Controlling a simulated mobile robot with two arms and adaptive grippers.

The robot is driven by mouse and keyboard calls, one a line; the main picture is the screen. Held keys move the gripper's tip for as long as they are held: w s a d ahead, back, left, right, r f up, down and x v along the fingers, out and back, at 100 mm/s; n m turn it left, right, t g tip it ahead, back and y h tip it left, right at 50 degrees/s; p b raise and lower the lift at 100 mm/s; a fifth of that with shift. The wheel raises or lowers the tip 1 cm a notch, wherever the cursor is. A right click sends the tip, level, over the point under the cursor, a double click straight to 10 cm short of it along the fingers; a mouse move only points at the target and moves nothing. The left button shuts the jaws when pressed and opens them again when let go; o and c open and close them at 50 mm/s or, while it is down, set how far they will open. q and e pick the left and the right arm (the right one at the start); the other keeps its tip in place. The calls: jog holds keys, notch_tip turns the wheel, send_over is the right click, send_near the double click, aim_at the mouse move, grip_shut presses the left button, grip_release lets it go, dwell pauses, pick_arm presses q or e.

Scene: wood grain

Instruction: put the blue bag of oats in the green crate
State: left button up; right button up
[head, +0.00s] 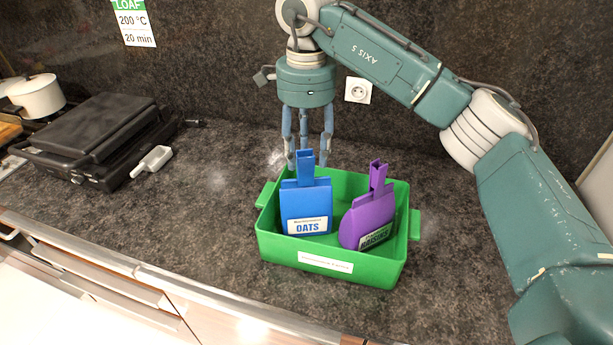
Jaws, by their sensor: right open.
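The blue bag of oats (306,208) stands inside the green crate (290,263), on its left side, with its label facing me. A purple bag of raisins (368,218) leans in the crate on the right. My right gripper (307,150) points down just above and behind the blue bag's narrow top. Its fingers are open and hold nothing; their tips are partly hidden near the bag's top. My left gripper is not in view.
A black contact grill (95,135) stands at the left, with a small pale scoop-like object (151,161) beside it. A white pot (36,97) is at the far left. A wall socket (357,90) is behind. The countertop left of the crate is clear.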

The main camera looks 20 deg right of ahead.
jog(key=shift+r, duration=1.5)
